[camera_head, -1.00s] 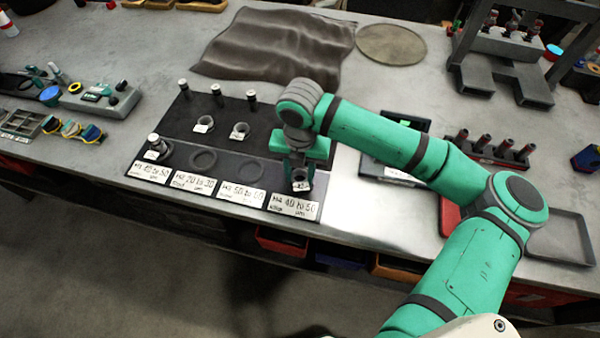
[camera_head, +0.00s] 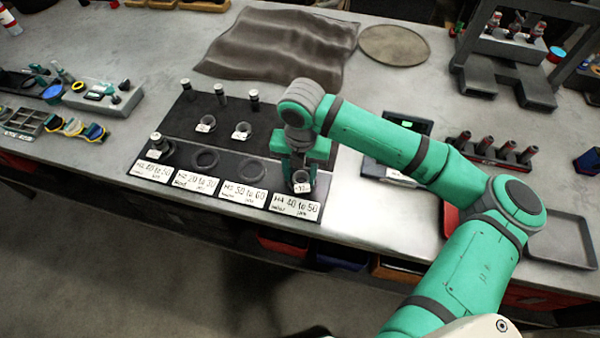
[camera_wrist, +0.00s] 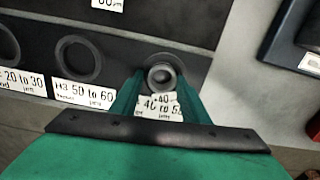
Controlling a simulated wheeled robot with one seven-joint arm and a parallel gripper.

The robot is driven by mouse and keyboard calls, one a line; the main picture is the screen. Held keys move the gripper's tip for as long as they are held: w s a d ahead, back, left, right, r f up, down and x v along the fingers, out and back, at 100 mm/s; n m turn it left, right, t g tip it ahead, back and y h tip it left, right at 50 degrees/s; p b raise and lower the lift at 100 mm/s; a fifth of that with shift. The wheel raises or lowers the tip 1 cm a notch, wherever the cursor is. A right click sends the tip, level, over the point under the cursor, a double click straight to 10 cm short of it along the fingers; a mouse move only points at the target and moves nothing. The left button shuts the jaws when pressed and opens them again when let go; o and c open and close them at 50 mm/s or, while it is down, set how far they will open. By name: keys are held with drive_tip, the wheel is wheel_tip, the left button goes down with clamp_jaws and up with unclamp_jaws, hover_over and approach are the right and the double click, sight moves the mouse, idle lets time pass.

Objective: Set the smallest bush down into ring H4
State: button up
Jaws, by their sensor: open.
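A small grey bush (camera_head: 301,184) with a white tag stands at the H4 place, above the H4 label (camera_head: 296,207). In the wrist view the bush (camera_wrist: 161,76) is seen from above, upright, with the dark edge of ring H4 (camera_wrist: 160,57) around it. My gripper (camera_head: 300,178) is low over H4, with one finger on each side of the bush. The jaws are open; in the wrist view the fingers (camera_wrist: 156,92) flank the bush. How deep the bush sits in the ring cannot be told. Two other tagged bushes (camera_head: 206,123) (camera_head: 242,130) stand on the dark board.
Rings H2 (camera_head: 205,159) and H3 (camera_head: 252,169) are empty. A small instrument (camera_head: 405,130) stands right of the board. Bare bench lies right of H4.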

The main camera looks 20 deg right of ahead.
drive_tip(key=shift+s+d+f, duration=0.25)
drive_tip(key=shift+f, duration=0.3)
wheel_tip(320, 180, up, 12)
drive_tip(key=shift+a, duration=0.2)
